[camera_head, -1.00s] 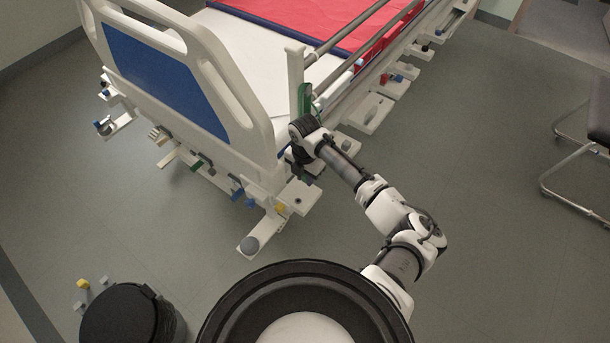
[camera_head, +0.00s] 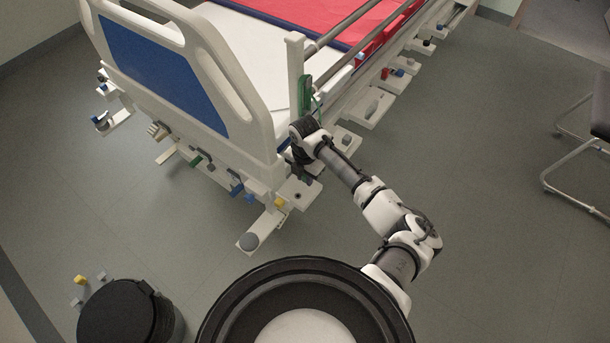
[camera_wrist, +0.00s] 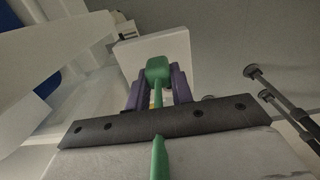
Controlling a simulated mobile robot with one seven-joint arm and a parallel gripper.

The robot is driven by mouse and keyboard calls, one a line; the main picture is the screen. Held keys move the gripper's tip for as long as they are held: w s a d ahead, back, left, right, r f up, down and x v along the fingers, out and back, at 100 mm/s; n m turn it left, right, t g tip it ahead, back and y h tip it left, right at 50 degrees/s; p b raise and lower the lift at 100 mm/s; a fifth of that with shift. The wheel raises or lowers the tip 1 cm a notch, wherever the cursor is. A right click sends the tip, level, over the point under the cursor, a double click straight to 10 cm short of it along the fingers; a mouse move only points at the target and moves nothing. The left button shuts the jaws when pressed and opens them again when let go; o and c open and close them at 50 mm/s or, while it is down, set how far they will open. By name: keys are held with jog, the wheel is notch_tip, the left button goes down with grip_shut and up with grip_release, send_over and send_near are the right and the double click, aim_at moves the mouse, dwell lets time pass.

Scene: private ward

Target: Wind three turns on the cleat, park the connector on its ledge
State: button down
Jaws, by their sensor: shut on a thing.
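In the wrist view, my gripper (camera_wrist: 158,88) has purple fingers shut on a green connector (camera_wrist: 158,68). In the head view, my gripper (camera_head: 302,172) is low beside the bed corner, mostly hidden by my wrist. A green piece (camera_head: 304,94) stands upright by the white corner post; I cannot tell whether it is the cleat or wound cable, nor count any turns. A white plate (camera_wrist: 158,52) lies beyond the connector; I cannot tell if it is the ledge.
The bed's footboard (camera_head: 165,75) is left of my wrist, and grey side rails (camera_head: 360,22) run above it. Several small ledges with coloured parts line the bed frame. A chair (camera_head: 585,150) stands at right. The floor between is clear.

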jog(key=shift+f, duration=0.35)
jog(key=c, duration=1.1)
grip_release()
jog(key=shift+c, duration=0.2)
notch_tip(320, 180, up, 14)
jog(key=b, duration=0.1)
jog(key=shift+s+f, duration=0.1)
jog(key=shift+f, duration=0.05)
